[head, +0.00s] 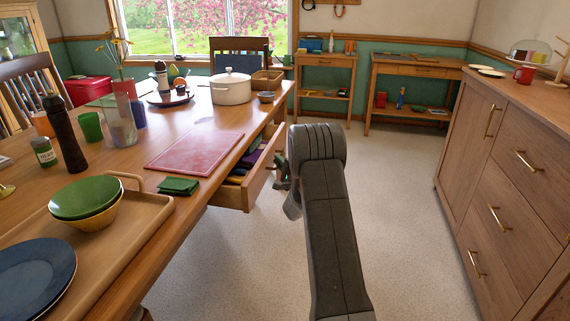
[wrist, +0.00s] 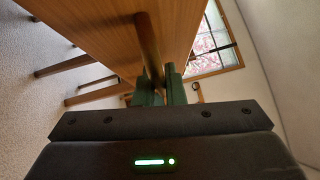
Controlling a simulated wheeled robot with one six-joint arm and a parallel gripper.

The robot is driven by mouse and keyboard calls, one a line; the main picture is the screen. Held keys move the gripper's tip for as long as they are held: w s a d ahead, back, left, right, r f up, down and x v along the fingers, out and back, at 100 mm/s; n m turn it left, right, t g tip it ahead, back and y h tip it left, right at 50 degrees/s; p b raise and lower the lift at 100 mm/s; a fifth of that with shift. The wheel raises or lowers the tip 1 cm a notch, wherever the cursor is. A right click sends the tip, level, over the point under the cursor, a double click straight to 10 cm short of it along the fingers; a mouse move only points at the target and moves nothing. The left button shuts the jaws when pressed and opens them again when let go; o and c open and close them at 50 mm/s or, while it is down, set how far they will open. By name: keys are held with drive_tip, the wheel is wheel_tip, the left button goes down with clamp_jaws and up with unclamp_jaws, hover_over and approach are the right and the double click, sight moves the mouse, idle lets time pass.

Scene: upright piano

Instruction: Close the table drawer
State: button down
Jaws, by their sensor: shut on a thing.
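The table drawer (head: 262,172) is open, pulled out from the right side of the wooden table (head: 120,165). Dark and purple folded items show inside it. My gripper (head: 283,172) is at the outer face of the drawer front, partly hidden behind my arm. In the wrist view my green fingers (wrist: 159,88) are shut around a brown wooden bar (wrist: 149,45), which looks like the drawer's handle. The handle is not clearly visible in the head view.
A red cutting board (head: 195,151) and a folded green cloth (head: 178,186) lie on the tabletop near the drawer. A white pot (head: 231,91) stands farther back. A wooden cabinet (head: 510,170) stands at the right. The floor (head: 400,190) between is clear.

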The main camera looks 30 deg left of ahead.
sight(262, 178)
drive_tip(key=s+a, duration=0.1)
drive_tip(key=a, duration=0.2)
drive_tip(key=s+a+b, duration=0.1)
drive_tip(key=a, duration=0.7)
drive_tip(key=shift+s+a+f+b, duration=0.1)
drive_tip(key=shift+s+b, duration=0.2)
drive_tip(key=shift+s, duration=0.1)
drive_tip(key=shift+s+a, duration=0.15)
drive_tip(key=shift+a, duration=0.55)
drive_tip(key=shift+r, duration=0.2)
drive_tip(key=c, duration=1.5)
unclamp_jaws()
drive_tip(key=shift+s+a+f, duration=0.1)
drive_tip(key=shift+s+d+f, duration=0.2)
drive_tip(key=shift+s+d, duration=0.05)
drive_tip(key=shift+d, duration=0.1)
drive_tip(key=p+v, duration=0.1)
drive_tip(key=v, duration=0.5)
drive_tip(key=p+v, duration=0.1)
drive_tip(key=v, duration=0.6)
drive_tip(key=shift+w+r, duration=0.1)
drive_tip(key=shift+r, duration=0.15)
